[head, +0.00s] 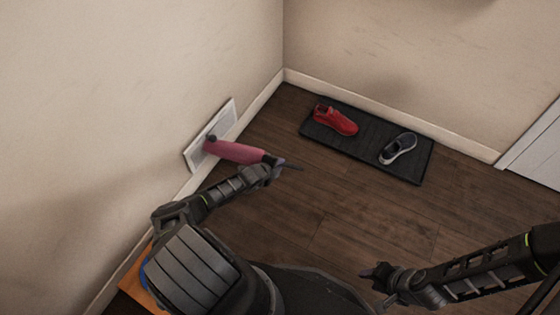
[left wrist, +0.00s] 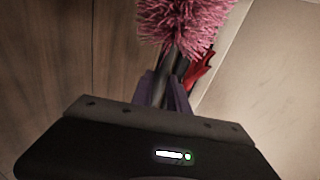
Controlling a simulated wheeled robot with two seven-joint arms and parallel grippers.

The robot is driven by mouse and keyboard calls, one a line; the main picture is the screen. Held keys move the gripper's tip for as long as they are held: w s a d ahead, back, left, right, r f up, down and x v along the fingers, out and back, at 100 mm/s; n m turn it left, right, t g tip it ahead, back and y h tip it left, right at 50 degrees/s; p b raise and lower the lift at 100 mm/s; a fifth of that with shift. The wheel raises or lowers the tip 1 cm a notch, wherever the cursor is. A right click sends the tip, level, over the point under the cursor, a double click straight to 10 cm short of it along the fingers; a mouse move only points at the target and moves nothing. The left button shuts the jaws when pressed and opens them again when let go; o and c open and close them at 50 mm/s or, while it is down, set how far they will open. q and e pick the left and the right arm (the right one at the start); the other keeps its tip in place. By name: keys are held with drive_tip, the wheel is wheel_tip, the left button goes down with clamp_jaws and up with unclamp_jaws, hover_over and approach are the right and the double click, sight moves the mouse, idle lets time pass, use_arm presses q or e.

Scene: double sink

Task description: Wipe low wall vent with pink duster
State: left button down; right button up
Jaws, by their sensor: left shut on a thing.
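The pink duster (head: 235,152) is held by my left gripper (head: 270,163) at its dark handle. Its pink head lies over the lower part of the white wall vent (head: 226,119), and its tip overlaps the vent face; I cannot tell if it touches. The vent is low on the left wall, just above the baseboard. In the left wrist view, the fluffy pink duster head (left wrist: 185,22) extends away from the fingers (left wrist: 168,92), which are closed around the dark handle. My right gripper (head: 380,278) is over the floor at the lower right, away from the vent; its finger gap is unclear.
A black shoe mat (head: 365,149) lies along the back wall with a red shoe (head: 335,120) and a grey-black shoe (head: 398,148) on it. A white door (head: 536,150) is at the right. An orange-brown wooden piece (head: 135,280) sits at lower left. The middle floor is clear.

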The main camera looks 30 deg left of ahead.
use_arm(q)
drive_tip(key=shift+s, duration=0.1)
drive_tip(key=shift+s+p, duration=0.55)
drive_tip(key=shift+s, duration=1.05)
drive_tip(key=d+b, duration=0.5)
drive_tip(key=d, duration=0.1)
drive_tip(key=shift+w, duration=0.1)
drive_tip(key=shift+d, duration=0.1)
